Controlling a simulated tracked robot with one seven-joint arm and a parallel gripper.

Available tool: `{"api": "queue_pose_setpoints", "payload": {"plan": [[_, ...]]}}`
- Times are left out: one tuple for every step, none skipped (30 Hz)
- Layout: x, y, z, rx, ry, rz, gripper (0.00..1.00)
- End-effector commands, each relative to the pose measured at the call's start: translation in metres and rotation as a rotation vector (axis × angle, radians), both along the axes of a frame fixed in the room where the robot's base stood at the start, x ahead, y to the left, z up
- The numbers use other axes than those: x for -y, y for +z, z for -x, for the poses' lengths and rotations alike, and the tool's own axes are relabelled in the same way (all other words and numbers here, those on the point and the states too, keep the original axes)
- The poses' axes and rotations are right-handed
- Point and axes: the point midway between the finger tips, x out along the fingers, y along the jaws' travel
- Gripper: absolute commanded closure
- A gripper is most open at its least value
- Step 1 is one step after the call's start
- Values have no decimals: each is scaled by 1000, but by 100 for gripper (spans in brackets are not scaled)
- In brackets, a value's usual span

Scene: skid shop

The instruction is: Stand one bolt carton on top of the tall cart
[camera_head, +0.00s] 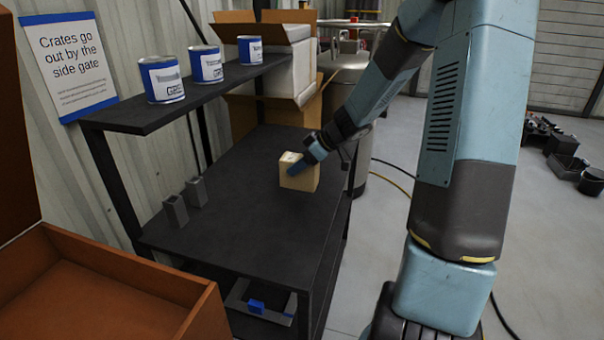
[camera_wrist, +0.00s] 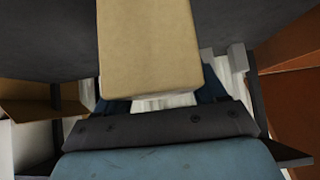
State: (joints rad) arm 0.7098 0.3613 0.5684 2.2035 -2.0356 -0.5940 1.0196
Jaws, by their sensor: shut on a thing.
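A tan bolt carton (camera_head: 303,177) is held upright at the right edge of a black cart's (camera_head: 225,215) wide top. I cannot tell whether its base touches that surface. My gripper (camera_head: 299,166) reaches in from the right and is shut on the carton near its top. In the wrist view the carton (camera_wrist: 150,55) fills the upper middle, between the blue fingers of my gripper (camera_wrist: 165,103). Its far side is hidden there. No second bolt carton shows clearly.
A raised shelf (camera_head: 150,119) along the cart's left side bears a blue-and-white can (camera_head: 162,80) and two more. Two small grey blocks (camera_head: 176,211) stand near the left edge. Open cardboard boxes (camera_head: 270,98) stand behind. A brown crate (camera_head: 120,290) is front left. The cart top's middle is clear.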

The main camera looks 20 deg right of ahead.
Motion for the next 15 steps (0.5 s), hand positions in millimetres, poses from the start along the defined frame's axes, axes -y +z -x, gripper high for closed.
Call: {"api": "queue_pose_setpoints", "payload": {"plan": [[1,-4,-3,-1,-1,0,80],[1,-6,-5,-1,-1,0,80],[1,-7,-6,-1,-1,0,80],[1,-8,-7,0,0,0,80],[1,-9,-8,0,0,0,80],[1,-10,-8,0,0,0,80],[2,-10,-9,0,0,0,80],[2,-11,-9,0,0,0,80],[2,-12,-10,0,0,0,80],[2,-13,-11,-1,-1,0,80],[2,-14,-12,-1,-1,0,80],[3,-16,-14,0,-1,0,80],[3,-18,-15,1,-1,-1,80],[3,-22,-14,-1,-2,-2,80],[3,-27,-14,-2,-1,-2,80]]}}
